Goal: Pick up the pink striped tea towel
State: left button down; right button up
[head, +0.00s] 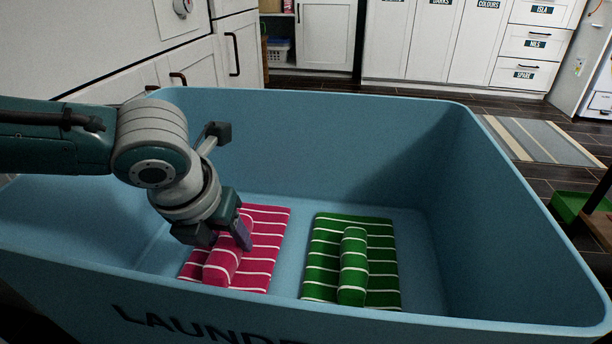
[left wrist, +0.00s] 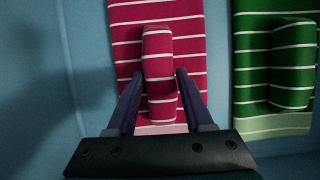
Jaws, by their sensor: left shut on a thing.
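The pink striped tea towel (head: 261,250) lies on the floor of the blue laundry bin, with a rolled ridge along its middle. My left gripper (head: 232,232) reaches down into the bin and is shut on that ridge. In the left wrist view the towel (left wrist: 188,48) shows with one finger of the left gripper (left wrist: 157,92) on each side of the ridge. The towel still appears to rest on the bin floor. The gripper hides part of the towel in the head view. My right gripper is not in view.
A green striped towel (head: 381,262) with a similar ridge lies just right of the pink one. The blue bin's (head: 330,140) high walls surround both towels. White cabinets (head: 430,40) and a striped rug (head: 540,140) are beyond the bin. A green tray (head: 569,207) is at right.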

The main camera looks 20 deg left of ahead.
pick_arm(q)
notch_tip(320, 180, up, 20)
jog(key=f+p, duration=0.1)
jog(key=p, duration=0.9)
notch_tip(320, 180, up, 10)
jog(key=p, duration=1)
send_over(226, 238)
jog(key=s+d+r+n+g+p, duration=0.2)
jog(key=r+n+p, duration=0.9)
jog(key=r+p, duration=1.1)
jog(key=s+d+r+n+g+p, duration=0.3)
jog(key=s+r+n+p, duration=0.3)
jog(key=r+p, duration=1.6)
jog(key=s+d+r+n+g+h+p, duration=0.1)
jog(key=r+n+p, duration=1.5)
jog(key=r, duration=2.1)
jog(key=s+d+g+p, duration=0.1)
jog(key=s+g+p, duration=0.1)
jog(key=p, duration=0.3)
jog(key=shift+s+d+r+g+p, duration=0.15)
jog(key=shift+s+d+g+p, duration=0.25)
jog(key=shift+s, duration=0.4)
jog(key=shift+f, duration=0.2)
